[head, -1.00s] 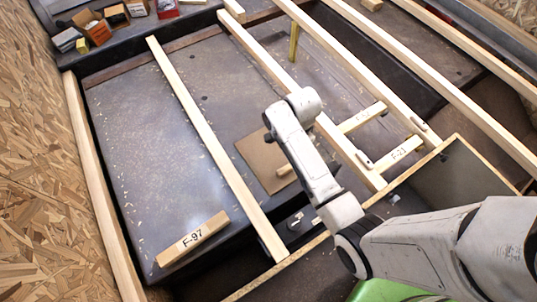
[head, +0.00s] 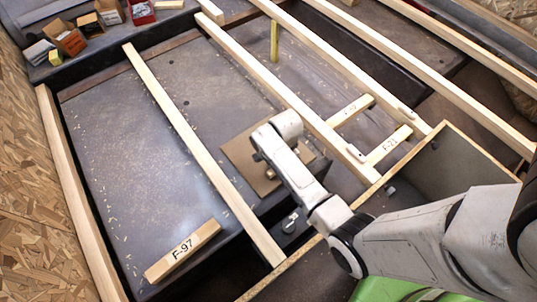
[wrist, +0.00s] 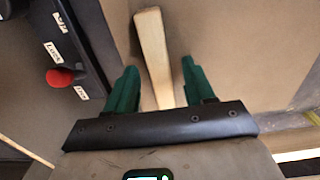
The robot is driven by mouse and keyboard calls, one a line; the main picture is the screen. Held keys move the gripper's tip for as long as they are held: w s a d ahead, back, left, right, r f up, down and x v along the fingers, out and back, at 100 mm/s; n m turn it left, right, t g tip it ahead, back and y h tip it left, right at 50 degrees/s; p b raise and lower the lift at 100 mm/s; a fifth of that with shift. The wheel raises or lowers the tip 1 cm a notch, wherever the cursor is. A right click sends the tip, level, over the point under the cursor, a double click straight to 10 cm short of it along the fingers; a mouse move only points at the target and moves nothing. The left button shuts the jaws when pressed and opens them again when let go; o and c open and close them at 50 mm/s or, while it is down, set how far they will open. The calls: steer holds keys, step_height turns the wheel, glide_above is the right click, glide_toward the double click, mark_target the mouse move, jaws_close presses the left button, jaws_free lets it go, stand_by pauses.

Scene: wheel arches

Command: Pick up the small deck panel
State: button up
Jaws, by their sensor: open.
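The small deck panel, a brown square board (head: 237,153), lies on the dark floor between two long pale timbers in the head view. A short pale wooden bar (head: 270,173) shows on it. In the wrist view the brown panel surface (wrist: 245,45) fills much of the picture. The wooden bar (wrist: 152,45) runs between the green fingers of my gripper (wrist: 158,67). My gripper is open, with a gap on each side of the bar. In the head view my arm covers part of the panel, and my fingers cannot be made out.
A block marked F-97 (head: 182,250) lies at lower left. Long timbers (head: 200,150) cross the floor. Labelled cross pieces (head: 388,146) sit to the right. Small boxes (head: 70,40) stand at upper left. The wrist view shows a black strip with a red knob (wrist: 60,77) at left.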

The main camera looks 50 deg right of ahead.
jaws_close()
stand_by(0.4)
steer(key=shift+r, duration=0.1)
